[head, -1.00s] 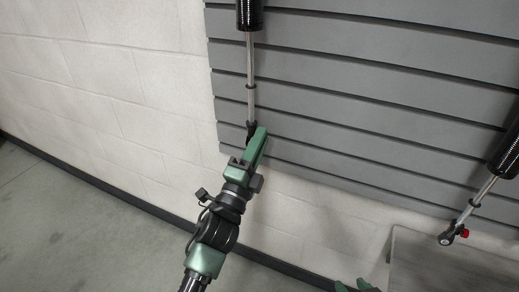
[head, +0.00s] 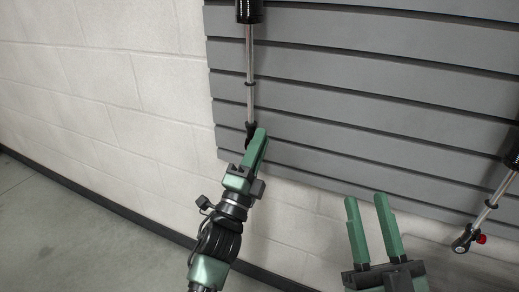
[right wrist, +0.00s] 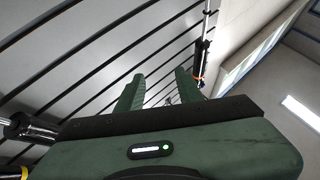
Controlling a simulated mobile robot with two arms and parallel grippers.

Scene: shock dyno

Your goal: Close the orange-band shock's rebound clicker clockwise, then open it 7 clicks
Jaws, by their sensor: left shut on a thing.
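A black-bodied shock (head: 250,60) hangs on the grey slatted wall at the left in the head view, its silver shaft pointing down. My left gripper (head: 260,134) is shut at its lower end eye; the jaws hide the clicker knob there. No colour band shows on this shock in the head view. In the right wrist view an orange band (right wrist: 199,81) shows on a shock at upper right; I cannot tell which shock that is in the head view. My right gripper (head: 366,198) is open and empty, in front of the wall's lower edge; its fingers also show in the right wrist view (right wrist: 159,76).
Another shock (head: 490,200) hangs at the right edge, with a red knob (head: 481,239) at its lower end. The right wrist view shows a yellow-banded shock (right wrist: 30,130) at left. White block wall and bare floor lie to the left.

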